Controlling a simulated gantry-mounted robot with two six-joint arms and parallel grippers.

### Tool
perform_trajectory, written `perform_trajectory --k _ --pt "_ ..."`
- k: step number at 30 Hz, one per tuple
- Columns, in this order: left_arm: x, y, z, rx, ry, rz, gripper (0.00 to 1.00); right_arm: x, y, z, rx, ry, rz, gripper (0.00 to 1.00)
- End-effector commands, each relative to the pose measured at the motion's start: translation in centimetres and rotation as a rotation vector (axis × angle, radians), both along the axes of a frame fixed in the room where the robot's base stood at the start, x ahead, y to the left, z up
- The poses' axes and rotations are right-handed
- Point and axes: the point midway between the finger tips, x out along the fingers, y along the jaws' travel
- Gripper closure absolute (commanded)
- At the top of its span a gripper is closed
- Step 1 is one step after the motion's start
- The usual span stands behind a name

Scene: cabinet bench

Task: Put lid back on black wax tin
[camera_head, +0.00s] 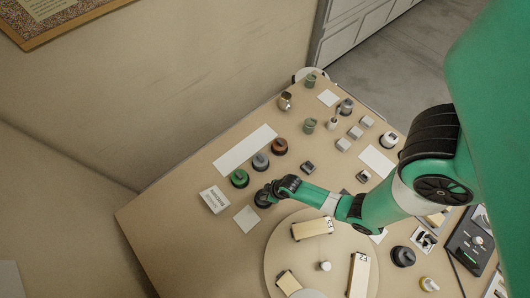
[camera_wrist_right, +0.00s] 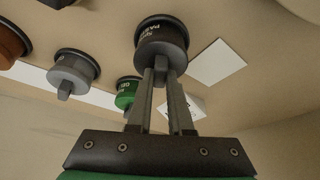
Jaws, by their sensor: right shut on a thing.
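The black wax tin, or its lid, is a dark round piece (camera_head: 262,199) at the end of the row of tins in the head view. In the right wrist view it shows as a black cylinder with pale lettering (camera_wrist_right: 162,45). My right gripper (camera_head: 273,193) is shut on the black lid; its fingertips (camera_wrist_right: 163,75) meet at the lid's narrow knob. The lid is at or close to the tin, and I cannot tell whether it is seated. My left gripper is not in view.
Green (camera_head: 239,178), grey (camera_head: 260,162) and brown (camera_head: 279,147) tins stand close behind. A lettered card (camera_head: 215,199) and a white square (camera_head: 246,219) lie nearby. A round board (camera_head: 280,248) with wooden blocks is in front. A dark round object (camera_head: 403,256) stands at right.

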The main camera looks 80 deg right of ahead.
Motion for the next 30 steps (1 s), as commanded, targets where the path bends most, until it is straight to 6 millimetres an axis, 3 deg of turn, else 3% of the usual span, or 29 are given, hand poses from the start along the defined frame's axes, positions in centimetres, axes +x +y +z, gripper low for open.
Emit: perform_trajectory --k 27,28,30 --pt "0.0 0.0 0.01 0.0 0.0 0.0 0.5 0.04 -0.02 -0.21 0.0 -0.001 0.0 1.0" --pt "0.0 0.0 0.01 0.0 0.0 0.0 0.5 0.04 -0.02 -0.21 0.0 -0.001 0.0 0.76" --pt "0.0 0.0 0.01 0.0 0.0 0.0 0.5 0.03 -0.02 -0.21 0.0 0.0 0.0 0.64"
